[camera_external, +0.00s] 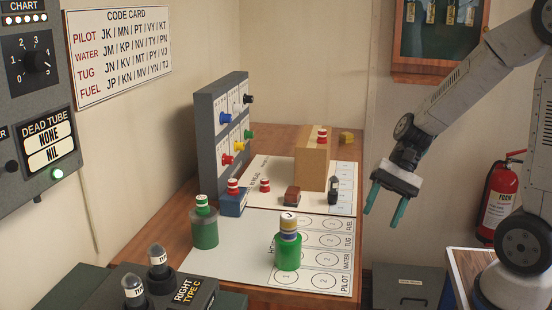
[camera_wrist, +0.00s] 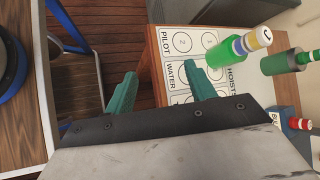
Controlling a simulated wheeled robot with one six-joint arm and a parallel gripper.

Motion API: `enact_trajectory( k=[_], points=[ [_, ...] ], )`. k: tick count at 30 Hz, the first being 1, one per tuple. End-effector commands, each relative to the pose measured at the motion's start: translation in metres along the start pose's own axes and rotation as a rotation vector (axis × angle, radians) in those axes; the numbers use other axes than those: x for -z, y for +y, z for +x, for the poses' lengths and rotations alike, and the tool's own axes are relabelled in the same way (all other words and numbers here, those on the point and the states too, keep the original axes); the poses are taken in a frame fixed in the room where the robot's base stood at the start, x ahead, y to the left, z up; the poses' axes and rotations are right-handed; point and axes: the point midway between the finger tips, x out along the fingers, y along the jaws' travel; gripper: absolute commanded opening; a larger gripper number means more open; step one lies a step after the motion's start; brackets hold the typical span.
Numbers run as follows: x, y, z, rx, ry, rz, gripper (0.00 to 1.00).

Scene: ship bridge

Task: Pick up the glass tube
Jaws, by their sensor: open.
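A small glass tube (camera_external: 333,190) with a dark body and a pale band stands upright on the white chart sheet, right of the tan block. Two more clear-topped tubes, (camera_external: 157,259) and (camera_external: 133,289), stand in the dark holder marked RIGHT TYPE C at the front left. My gripper (camera_external: 382,217) is open and empty, its teal fingers pointing down, in the air right of the table and the small tube. In the wrist view my gripper (camera_wrist: 160,69) spans the table's edge and floor. I make out no glass tube in the wrist view.
Green cylinders (camera_external: 288,256) and (camera_external: 204,230) with banded tops stand on the table (camera_external: 178,239). A tan block (camera_external: 313,164) and grey knob panel (camera_external: 212,140) rise behind. A red extinguisher (camera_external: 500,195) stands by the right wall. Space around my gripper is clear.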

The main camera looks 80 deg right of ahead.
Motion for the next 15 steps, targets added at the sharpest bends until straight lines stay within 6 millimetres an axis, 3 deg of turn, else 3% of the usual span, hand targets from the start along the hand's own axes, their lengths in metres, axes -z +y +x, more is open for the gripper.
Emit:
enact_trajectory(
  k=[4, 9, 12, 15],
  points=[
    [0.086, -0.023, -0.016, 0.352, -0.010, 0.434, 0.55],
    [0.188, -0.027, -0.051, 0.751, 0.000, 0.890, 0.55],
    [0.226, -0.027, -0.069, 0.917, 0.004, 1.061, 0.55],
    [0.243, -0.034, -0.084, 1.028, 0.002, 1.152, 0.55]
  ],
)
